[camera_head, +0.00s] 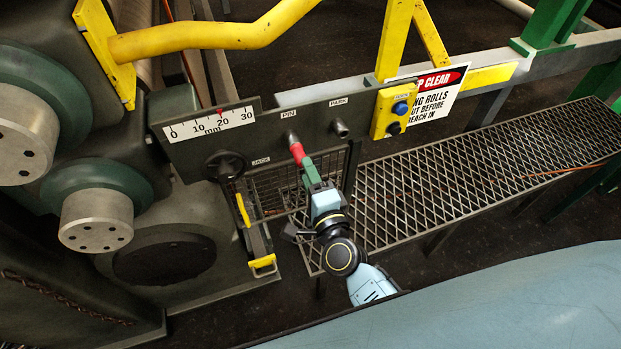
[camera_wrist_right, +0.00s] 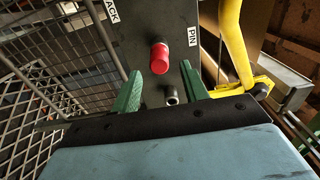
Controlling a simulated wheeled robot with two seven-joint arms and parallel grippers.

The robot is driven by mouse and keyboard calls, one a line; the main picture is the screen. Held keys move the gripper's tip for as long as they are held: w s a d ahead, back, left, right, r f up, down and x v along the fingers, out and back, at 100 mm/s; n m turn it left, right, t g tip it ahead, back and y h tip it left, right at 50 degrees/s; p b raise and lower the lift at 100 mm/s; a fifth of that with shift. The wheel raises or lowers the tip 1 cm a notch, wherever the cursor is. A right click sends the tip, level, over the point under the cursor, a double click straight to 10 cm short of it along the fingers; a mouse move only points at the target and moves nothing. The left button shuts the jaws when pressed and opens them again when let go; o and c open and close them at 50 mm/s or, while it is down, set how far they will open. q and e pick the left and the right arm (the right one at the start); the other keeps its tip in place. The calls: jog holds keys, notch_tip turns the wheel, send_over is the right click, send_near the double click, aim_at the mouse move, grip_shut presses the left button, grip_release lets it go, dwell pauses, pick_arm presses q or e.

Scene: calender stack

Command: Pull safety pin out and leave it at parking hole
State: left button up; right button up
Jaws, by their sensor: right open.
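The safety pin's red handle (camera_head: 297,152) sticks out from the panel below the PIN label, at the pin hole's short metal collar (camera_head: 291,138). The parking hole, a grey collar (camera_head: 340,128) under the PARK label, is to its right and empty. My right gripper (camera_head: 306,164) is at the near end of the red handle. In the right wrist view, its green fingers (camera_wrist_right: 160,74) are open and the red handle (camera_wrist_right: 159,58) lies in line with the gap between the fingertips. Contact cannot be told. The parking collar (camera_wrist_right: 172,96) shows below the handle. My left gripper is out of view.
The dark panel (camera_head: 190,151) carries a millimetre scale and a black JACK knob (camera_head: 226,165). A yellow button box (camera_head: 390,112) stands right of the parking hole. A wire mesh guard (camera_head: 275,191) is below the panel, with a grated walkway (camera_head: 450,190) at right.

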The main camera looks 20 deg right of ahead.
aim_at(300, 157)
jog(key=shift+w+a, duration=0.1)
jog(key=shift+w, duration=3.05)
jog(key=shift+c, duration=0.3)
jog(key=c, duration=0.9)
jog(key=o, duration=1)
jog(key=shift+c, duration=0.2)
jog(key=shift+s, duration=0.15)
jog(key=s, duration=0.6)
jog(key=shift+s+p, duration=0.3)
jog(key=shift+s, duration=0.1)
